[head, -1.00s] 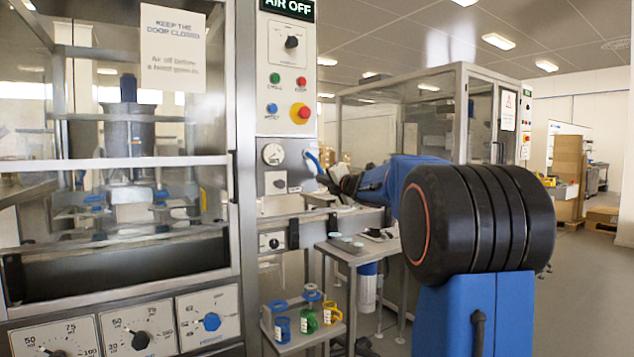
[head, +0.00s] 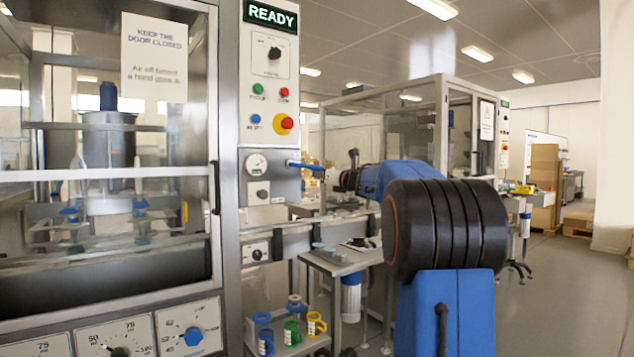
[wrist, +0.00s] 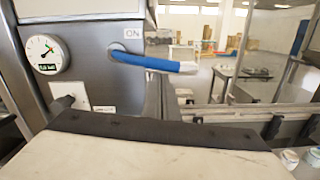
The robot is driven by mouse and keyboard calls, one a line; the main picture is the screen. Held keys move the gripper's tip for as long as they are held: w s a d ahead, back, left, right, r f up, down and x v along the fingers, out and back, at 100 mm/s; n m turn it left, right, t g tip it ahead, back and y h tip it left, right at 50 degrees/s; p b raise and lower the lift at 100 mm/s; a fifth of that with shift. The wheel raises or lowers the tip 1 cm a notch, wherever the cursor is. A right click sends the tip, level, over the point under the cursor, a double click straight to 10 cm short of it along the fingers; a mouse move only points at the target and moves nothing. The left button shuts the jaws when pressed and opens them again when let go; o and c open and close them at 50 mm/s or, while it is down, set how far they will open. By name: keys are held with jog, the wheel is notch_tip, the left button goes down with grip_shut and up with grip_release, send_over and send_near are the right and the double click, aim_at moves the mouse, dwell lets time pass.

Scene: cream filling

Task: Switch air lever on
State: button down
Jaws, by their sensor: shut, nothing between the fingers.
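The blue air lever (head: 306,165) sticks out to the right from the machine's control column and lies almost level. In the wrist view the lever (wrist: 150,62) is a blue handle with a pale tip, just below an ON label (wrist: 132,33). The display (head: 270,15) above reads READY. My gripper (head: 343,181) is shut and empty, just right of the lever tip in the head view, apparently apart from it. Its fingertips are small and partly hidden by my arm there.
A pressure gauge (wrist: 45,53) sits left of the lever. A conveyor rail (head: 325,233) runs below, and a side table (head: 340,262) stands in front of it. A glass-walled machine (head: 415,125) stands behind my arm.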

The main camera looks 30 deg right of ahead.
jog(key=shift+d+r+n, duration=0.3)
jog(key=shift+r+n, duration=0.5)
jog(key=shift+n, duration=0.4)
